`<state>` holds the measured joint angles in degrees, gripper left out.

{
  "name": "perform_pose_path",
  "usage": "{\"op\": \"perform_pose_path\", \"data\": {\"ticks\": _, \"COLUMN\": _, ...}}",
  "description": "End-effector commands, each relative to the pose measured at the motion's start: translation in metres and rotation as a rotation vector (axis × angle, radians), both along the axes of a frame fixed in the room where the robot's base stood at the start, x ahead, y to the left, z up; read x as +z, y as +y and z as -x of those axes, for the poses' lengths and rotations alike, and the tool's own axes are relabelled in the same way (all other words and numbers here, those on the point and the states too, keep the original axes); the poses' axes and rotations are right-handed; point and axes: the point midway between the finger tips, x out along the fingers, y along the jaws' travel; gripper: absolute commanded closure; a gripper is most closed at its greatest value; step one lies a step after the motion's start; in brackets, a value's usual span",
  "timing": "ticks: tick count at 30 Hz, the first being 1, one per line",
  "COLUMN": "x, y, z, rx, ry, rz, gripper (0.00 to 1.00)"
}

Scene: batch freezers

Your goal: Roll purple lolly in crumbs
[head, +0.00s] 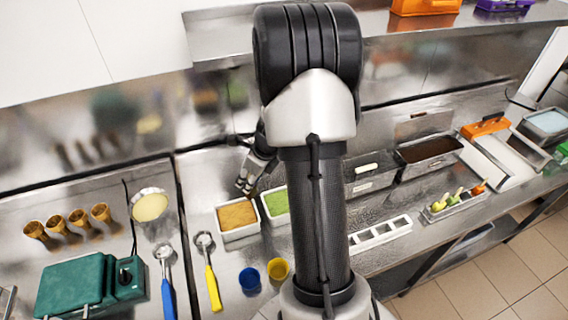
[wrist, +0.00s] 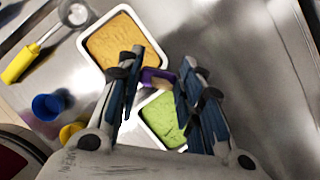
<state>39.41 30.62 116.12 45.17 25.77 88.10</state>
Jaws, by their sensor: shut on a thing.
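My gripper (head: 246,188) is above the white tubs in the middle of the counter. In the wrist view its blue-lined fingers (wrist: 159,72) are closed on the purple lolly (wrist: 150,75), which shows as a small purple block with a tan part beside it. A white tub of orange-tan crumbs (head: 238,215) is just below and in front of the gripper; it also shows in the wrist view (wrist: 118,44). The lolly appears near this tub's corner; I cannot tell whether it touches the crumbs. In the head view the lolly cannot be made out.
A tub of green filling (head: 276,202) stands right beside the crumbs. Blue (head: 250,279) and yellow (head: 278,269) cups and a yellow-handled scoop (head: 211,280) are in front. A rack with several coloured lollies (head: 456,204) is at the right. My arm hides part of the counter.

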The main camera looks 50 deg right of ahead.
Motion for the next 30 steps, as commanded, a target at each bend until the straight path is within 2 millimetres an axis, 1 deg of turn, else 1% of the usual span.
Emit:
{"op": "perform_pose_path", "data": {"ticks": 1, "x": 0.007, "y": -0.016, "z": 0.013, "rx": -0.140, "ry": 0.001, "rz": 0.000, "gripper": 0.87}}
{"op": "perform_pose_path", "data": {"ticks": 3, "x": 0.011, "y": -0.036, "z": 0.029, "rx": -0.325, "ry": 0.001, "rz": 0.001, "gripper": 0.87}}
{"op": "perform_pose_path", "data": {"ticks": 6, "x": 0.014, "y": -0.057, "z": 0.049, "rx": -0.532, "ry": 0.001, "rz": 0.001, "gripper": 0.87}}
{"op": "perform_pose_path", "data": {"ticks": 9, "x": 0.015, "y": -0.069, "z": 0.061, "rx": -0.650, "ry": 0.000, "rz": 0.002, "gripper": 0.87}}
{"op": "perform_pose_path", "data": {"ticks": 12, "x": 0.015, "y": -0.074, "z": 0.067, "rx": -0.707, "ry": -0.001, "rz": 0.002, "gripper": 0.87}}
{"op": "perform_pose_path", "data": {"ticks": 17, "x": 0.011, "y": -0.076, "z": 0.069, "rx": -0.730, "ry": -0.003, "rz": 0.001, "gripper": 0.87}}
{"op": "perform_pose_path", "data": {"ticks": 23, "x": -0.001, "y": -0.076, "z": 0.068, "rx": -0.727, "ry": -0.002, "rz": 0.002, "gripper": 0.87}}
{"op": "perform_pose_path", "data": {"ticks": 30, "x": -0.022, "y": -0.076, "z": 0.068, "rx": -0.724, "ry": -0.002, "rz": 0.002, "gripper": 0.87}}
